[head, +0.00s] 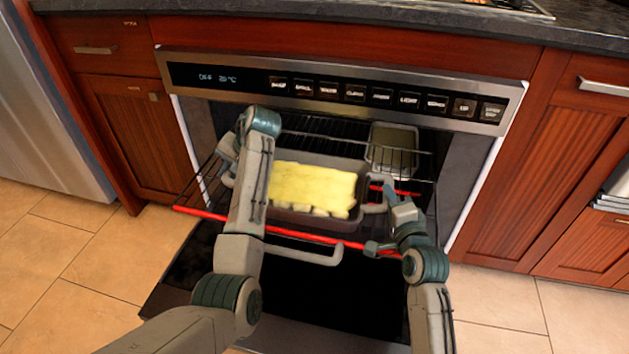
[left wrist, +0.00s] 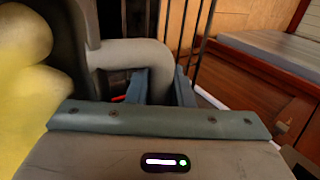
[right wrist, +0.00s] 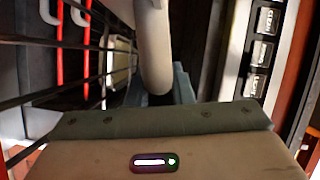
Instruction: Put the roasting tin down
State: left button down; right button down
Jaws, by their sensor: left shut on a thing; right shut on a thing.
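The grey roasting tin (head: 300,219) holds a pale yellow topping (head: 313,187) and sits level over the pulled-out oven rack (head: 290,234). I cannot tell whether its base touches the wires. My left gripper (head: 227,178) is at the tin's left handle, partly hidden by my own arm in the head view. In the left wrist view its fingers (left wrist: 160,88) are shut on the handle (left wrist: 135,55). My right gripper (head: 387,197) is at the right handle (head: 374,208). In the right wrist view its fingers (right wrist: 168,88) are shut on that handle (right wrist: 153,45).
The oven door (head: 310,300) is folded down below the rack. A second, smaller tin (head: 392,148) stands deeper in the oven at the back right. The oven's control panel (head: 350,90) is above the opening. Wooden cabinets (head: 130,120) flank both sides.

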pick_arm(q)
jog(key=c, duration=1.3)
grip_release()
pick_arm(e)
jog(key=c, duration=1.3)
grip_release()
jog(key=shift+s, duration=0.1)
jog(key=shift+s, duration=0.1)
pick_arm(q)
jog(key=v, duration=1.2)
pick_arm(e)
jog(key=s, duration=0.4)
jog(key=s+d, duration=0.1)
jog(key=s, duration=0.2)
jog(key=s+r, duration=0.1)
jog(key=s, duration=0.3)
jog(key=shift+s+d, duration=0.3)
jog(key=shift+d, duration=0.05)
